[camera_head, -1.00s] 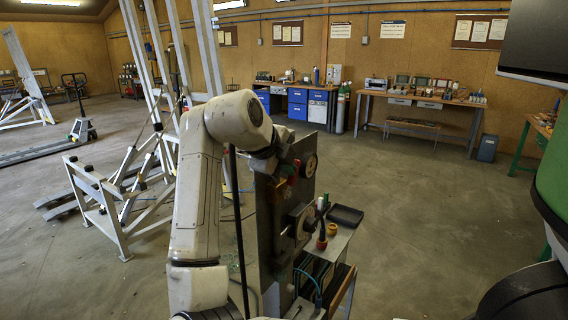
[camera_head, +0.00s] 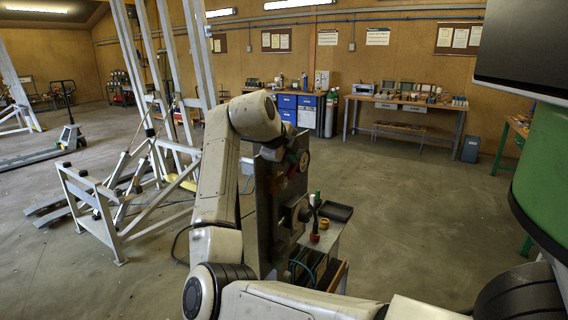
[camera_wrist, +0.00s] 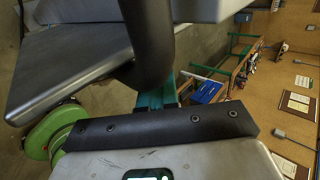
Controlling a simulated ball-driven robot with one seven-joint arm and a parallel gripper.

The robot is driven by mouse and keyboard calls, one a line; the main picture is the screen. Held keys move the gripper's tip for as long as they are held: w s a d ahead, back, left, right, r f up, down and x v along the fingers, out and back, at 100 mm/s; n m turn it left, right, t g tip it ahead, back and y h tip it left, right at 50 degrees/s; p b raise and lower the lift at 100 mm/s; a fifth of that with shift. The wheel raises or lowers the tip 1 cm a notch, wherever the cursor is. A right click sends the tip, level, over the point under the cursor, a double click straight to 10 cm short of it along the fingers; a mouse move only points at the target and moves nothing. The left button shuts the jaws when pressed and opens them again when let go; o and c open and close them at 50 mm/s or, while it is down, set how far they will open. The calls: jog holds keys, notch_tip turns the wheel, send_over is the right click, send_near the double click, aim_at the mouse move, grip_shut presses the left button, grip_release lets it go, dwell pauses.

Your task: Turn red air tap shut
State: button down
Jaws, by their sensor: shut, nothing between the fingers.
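A dark upright panel (camera_head: 266,215) stands at the middle of the head view with round fittings on its right-hand face. A small red part (camera_head: 304,161), which may be the red air tap, shows near its top right. Its handle position is too small to tell. My arm bends over the top of the panel, and its end is close beside the red part. I cannot tell whether they touch. My gripper (camera_wrist: 152,75) shows dark in the wrist view, shut and empty. The red part cannot be made out there.
A small side table (camera_head: 322,240) beside the panel bears a black tray (camera_head: 336,211) and small red and yellow pieces. A white metal frame (camera_head: 115,215) stands left. Workbenches (camera_head: 407,104) line the back wall. Open floor lies to the right.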

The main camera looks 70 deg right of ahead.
aim_at(296, 168)
jog(key=shift+s+d+f, duration=0.15)
jog(key=shift+d+f, duration=0.15)
jog(key=shift+d, duration=0.25)
jog(key=shift+d+y+p, duration=0.25)
jog(key=shift+y+p, duration=0.05)
jog(key=shift+p, duration=0.05)
jog(key=shift+s+d+f+y, duration=0.1)
jog(key=shift+d+y, duration=0.05)
jog(key=shift+y, duration=0.25)
jog(key=shift+s+d+f+p, duration=0.1)
jog(key=shift+d+f+p, duration=0.2)
jog(key=shift+p, duration=0.65)
jog(key=shift+d+f+p, duration=0.1)
jog(key=shift+p, duration=0.25)
jog(key=shift+d+f+t+y+p, duration=0.25)
jog(key=shift+t+y+p, duration=0.2)
jog(key=shift+y, duration=0.55)
jog(key=shift+f+y+p, duration=0.35)
jog(key=shift+y, duration=0.25)
jog(key=shift+a+f, duration=0.1)
jog(key=shift+a, duration=0.1)
